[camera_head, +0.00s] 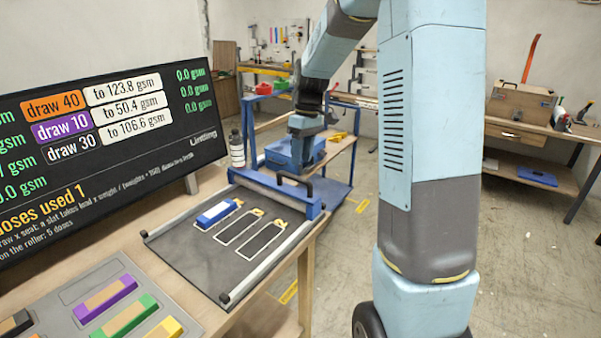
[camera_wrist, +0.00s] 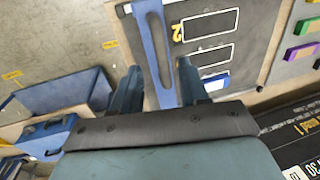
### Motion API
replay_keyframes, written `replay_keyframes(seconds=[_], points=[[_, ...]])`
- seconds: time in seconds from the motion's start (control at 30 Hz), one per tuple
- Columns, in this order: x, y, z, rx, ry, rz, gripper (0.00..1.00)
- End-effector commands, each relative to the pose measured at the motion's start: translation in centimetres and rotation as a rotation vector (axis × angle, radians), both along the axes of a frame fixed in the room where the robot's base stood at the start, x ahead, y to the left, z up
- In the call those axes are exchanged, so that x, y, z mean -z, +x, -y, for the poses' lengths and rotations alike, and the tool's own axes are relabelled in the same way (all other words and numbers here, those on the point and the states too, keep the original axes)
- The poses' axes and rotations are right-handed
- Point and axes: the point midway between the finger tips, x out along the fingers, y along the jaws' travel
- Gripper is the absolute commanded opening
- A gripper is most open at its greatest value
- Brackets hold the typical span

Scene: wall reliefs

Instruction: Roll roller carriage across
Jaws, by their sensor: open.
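The roller carriage (camera_head: 262,183), a blue crossbar with a black handle (camera_head: 292,177) and blue end plate, sits at the far end of two pale rails on a dark board (camera_head: 185,258). Its blue frame also shows in the wrist view (camera_wrist: 152,45). My gripper (camera_head: 304,160) is above the carriage near the handle. In the wrist view my gripper (camera_wrist: 158,72) is open, its fingers spread on either side of the blue frame. I cannot tell whether they touch it. A blue slat (camera_head: 216,213) lies in the left outlined seat; the two seats beside it look empty.
A tray (camera_head: 85,285) with purple, green and yellow slats lies at the near left. A dark screen (camera_head: 110,140) stands behind it. A bottle (camera_head: 237,150) stands beyond the carriage's left end. A blue-framed cart (camera_head: 335,150) stands behind. Open floor lies right of the bench.

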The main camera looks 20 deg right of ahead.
Motion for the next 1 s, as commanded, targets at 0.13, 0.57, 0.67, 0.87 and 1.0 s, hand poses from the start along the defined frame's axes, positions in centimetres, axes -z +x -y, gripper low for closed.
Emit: replay_keyframes(seconds=[0.13, 0.57, 0.67, 0.87, 1.0], points=[[2.5, -0.3, -0.4, 0.000, 0.000, -0.003, 0.44], [5.5, -0.7, -0.9, 0.001, 0.000, 0.001, 0.44], [5.5, -0.7, -0.9, 0.001, 0.000, 0.001, 0.44], [5.5, -0.7, -0.8, 0.001, 0.000, 0.001, 0.37], [5.5, -0.7, -0.8, 0.001, 0.000, 0.001, 0.23]])
